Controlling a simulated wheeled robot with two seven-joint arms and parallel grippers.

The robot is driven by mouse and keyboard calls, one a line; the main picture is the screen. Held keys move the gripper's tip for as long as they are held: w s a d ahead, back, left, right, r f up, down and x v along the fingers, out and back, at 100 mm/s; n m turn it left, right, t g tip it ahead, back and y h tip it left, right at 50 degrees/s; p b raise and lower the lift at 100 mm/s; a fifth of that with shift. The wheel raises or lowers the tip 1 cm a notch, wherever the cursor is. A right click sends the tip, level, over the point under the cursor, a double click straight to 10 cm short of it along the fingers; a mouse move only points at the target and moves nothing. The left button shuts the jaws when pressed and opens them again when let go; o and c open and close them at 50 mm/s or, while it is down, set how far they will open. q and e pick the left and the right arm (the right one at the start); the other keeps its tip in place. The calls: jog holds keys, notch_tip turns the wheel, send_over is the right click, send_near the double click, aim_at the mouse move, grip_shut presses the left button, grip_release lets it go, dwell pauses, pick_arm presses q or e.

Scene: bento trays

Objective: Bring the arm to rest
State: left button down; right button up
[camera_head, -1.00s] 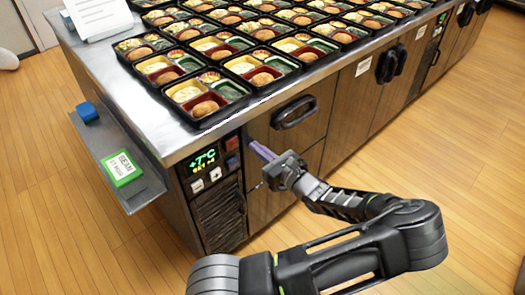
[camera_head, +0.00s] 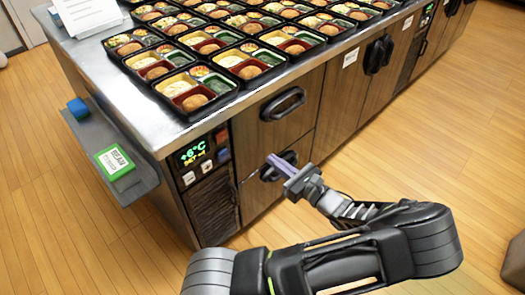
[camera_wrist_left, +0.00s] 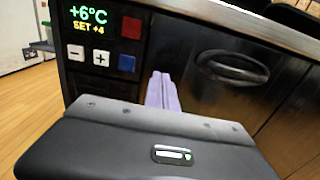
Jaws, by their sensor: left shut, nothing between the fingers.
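My left gripper (camera_head: 281,165) is shut and empty, its pale purple fingers together. In the head view it is in front of the counter's drawer fronts, to the right of the control panel (camera_head: 197,156). In the left wrist view the shut fingers (camera_wrist_left: 162,92) point toward the counter front, between the panel's buttons and a dark oval handle (camera_wrist_left: 232,67). The panel display reads +6°C, SET +4. My right gripper is not in view.
A steel-topped counter (camera_head: 135,98) holds rows of filled bento trays (camera_head: 195,92). A side shelf (camera_head: 95,140) carries a blue block (camera_head: 78,108) and a green labelled box (camera_head: 115,162). Drawer handles (camera_head: 283,103) stick out of the counter front. The wooden floor (camera_head: 60,215) is clear at left.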

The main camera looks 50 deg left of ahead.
pick_arm(q)
jog(key=shift+d, duration=0.95)
jog(key=s+d+f+n+g+h+p, duration=0.35)
jog(key=s+f+h, duration=0.35)
jog(key=s+f, duration=0.7)
jog(key=s+d+f+n+g+h+p, duration=0.15)
jog(key=s+d+f+n+h, duration=0.35)
jog(key=d, duration=0.5)
jog(key=s+d+n+t+h+p, duration=0.15)
jog(key=d+n+h, duration=0.45)
jog(key=d, duration=0.7)
jog(key=w+d+r+n+t+h+p, duration=0.2)
jog(key=w+d+r+n+t+h, duration=0.2)
jog(key=w+d+r+n, duration=0.1)
jog(key=shift+w+d+r+t+p, duration=0.35)
jog(key=shift+w+d+r, duration=0.25)
jog(key=shift+w+d, duration=0.45)
